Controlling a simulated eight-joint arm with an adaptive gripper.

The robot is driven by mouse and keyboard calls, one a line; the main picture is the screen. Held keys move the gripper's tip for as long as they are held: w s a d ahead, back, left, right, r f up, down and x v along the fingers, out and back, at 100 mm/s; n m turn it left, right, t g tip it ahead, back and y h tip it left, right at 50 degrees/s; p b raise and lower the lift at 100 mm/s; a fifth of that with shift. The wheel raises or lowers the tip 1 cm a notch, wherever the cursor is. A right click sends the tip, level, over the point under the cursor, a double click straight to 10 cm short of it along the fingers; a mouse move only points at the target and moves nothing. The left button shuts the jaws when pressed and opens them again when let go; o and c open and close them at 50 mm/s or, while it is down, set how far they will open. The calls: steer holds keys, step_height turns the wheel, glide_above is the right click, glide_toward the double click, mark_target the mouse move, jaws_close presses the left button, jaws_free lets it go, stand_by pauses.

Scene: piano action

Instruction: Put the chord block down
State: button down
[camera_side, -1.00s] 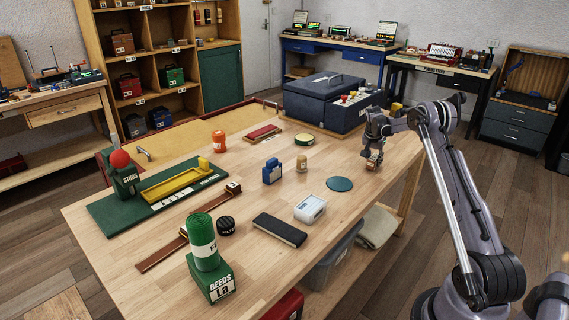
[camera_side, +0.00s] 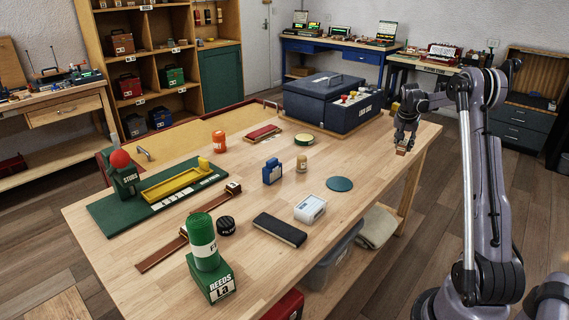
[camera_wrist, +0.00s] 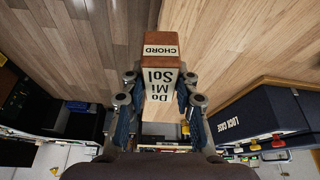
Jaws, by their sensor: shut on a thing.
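The chord block (camera_wrist: 161,68) is a small wooden block with a brown end marked CHORD and a pale face marked Do Mi Sol. My gripper (camera_wrist: 160,98) is shut on it, with one finger on each side in the wrist view. In the side view my gripper (camera_side: 404,138) holds the chord block (camera_side: 402,150) above the right end of the wooden table (camera_side: 370,215), near its edge. The gap between block and tabletop is hard to judge.
A dark blue lock case (camera_side: 320,98) with coloured knobs stands at the table's back, left of my gripper. A teal disc (camera_side: 339,184), a white box (camera_side: 310,208) and a small tan jar (camera_side: 302,163) lie nearer the middle. The tabletop's right end is mostly clear.

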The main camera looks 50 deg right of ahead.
steer(key=w+a+n+t, duration=0.1)
steer(key=w+a+n, duration=0.3)
steer(key=w+a, duration=0.4)
steer(key=n+t+y, duration=0.3)
steer(key=n+y, duration=0.1)
steer(key=n, duration=0.8)
glide_above(253, 198)
steer(key=s, duration=0.2)
steer(key=f, duration=0.4)
steer(key=d+f, duration=0.1)
steer(key=f, duration=0.1)
steer(key=shift+w+a+f, duration=0.25)
steer(key=shift+a+f, duration=0.1)
steer(key=shift+a, duration=0.05)
steer(key=shift+f, duration=2)
steer(key=shift+f, duration=0.15)
steer(key=c, duration=1)
jaws_free()
